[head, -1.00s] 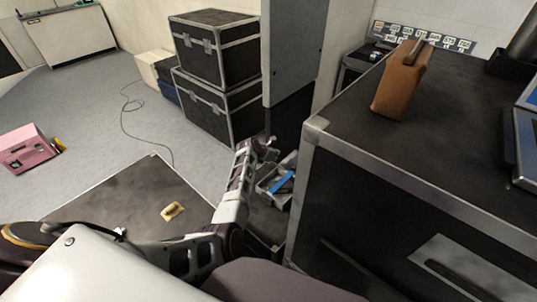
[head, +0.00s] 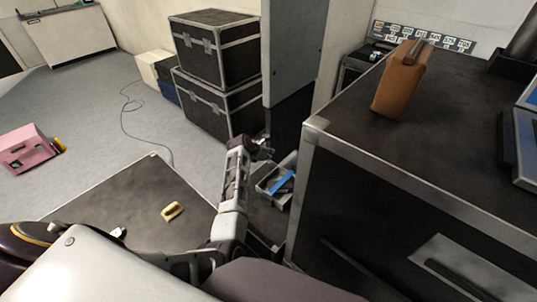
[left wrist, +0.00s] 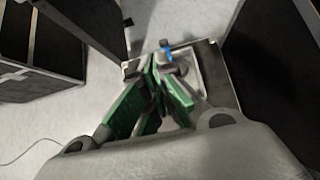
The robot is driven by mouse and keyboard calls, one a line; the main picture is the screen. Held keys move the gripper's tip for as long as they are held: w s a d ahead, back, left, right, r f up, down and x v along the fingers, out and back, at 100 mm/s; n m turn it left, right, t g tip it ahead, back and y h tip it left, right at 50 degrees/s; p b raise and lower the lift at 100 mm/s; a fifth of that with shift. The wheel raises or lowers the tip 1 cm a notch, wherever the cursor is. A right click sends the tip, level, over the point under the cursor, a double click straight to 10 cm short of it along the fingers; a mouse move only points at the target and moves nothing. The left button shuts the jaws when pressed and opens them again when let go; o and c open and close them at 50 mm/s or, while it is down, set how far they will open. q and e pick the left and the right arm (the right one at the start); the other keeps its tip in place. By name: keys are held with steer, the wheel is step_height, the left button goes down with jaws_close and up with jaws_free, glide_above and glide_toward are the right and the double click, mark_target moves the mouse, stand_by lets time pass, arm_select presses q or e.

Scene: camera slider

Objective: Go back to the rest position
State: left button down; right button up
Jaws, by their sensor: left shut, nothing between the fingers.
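My left gripper (head: 264,150) is in the middle of the head view, at the end of my raised left arm. It is in the air in front of the stacked black cases, left of the large black case. In the left wrist view its green-padded fingers (left wrist: 158,95) are closed together with nothing held. Beyond the fingertips, a grey tray (left wrist: 212,70) with a blue item in it shows below. My right gripper is in neither view.
The large black case (head: 420,170) fills the right side, with a brown leather-like case (head: 403,82) on top. The grey tray (head: 266,186) lies low beside it. A lower dark case top (head: 120,200) holds a small yellow object (head: 173,211). A pink box (head: 25,150) is on the floor (head: 90,110).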

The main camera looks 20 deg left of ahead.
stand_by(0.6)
arm_select(q)
steer(key=s+d+f+m+g+y, duration=0.1)
steer(key=s+f+m, duration=0.6)
steer(key=f, duration=0.4)
steer(key=s+d+f+m+g+y, duration=0.15)
steer(key=s+f+m, duration=0.35)
steer(key=s+f, duration=0.5)
steer(key=s+f+m+g, duration=0.2)
steer(key=s+f+m, duration=0.45)
steer(key=f, duration=0.65)
steer(key=s+a+f+m+g, duration=0.1)
steer(key=s+f+m, duration=0.4)
steer(key=s, duration=0.8)
steer(key=s+a+f+m+g, duration=0.1)
steer(key=s+f+m, duration=0.4)
steer(key=s, duration=0.8)
steer(key=s+a+f+m+g, duration=0.1)
steer(key=s+f+m, duration=0.4)
steer(key=s, duration=0.9)
steer(key=shift+a+m+y, duration=0.45)
steer(key=shift+a+m, duration=0.15)
steer(key=shift+m, duration=0.05)
steer(key=shift+d, duration=0.15)
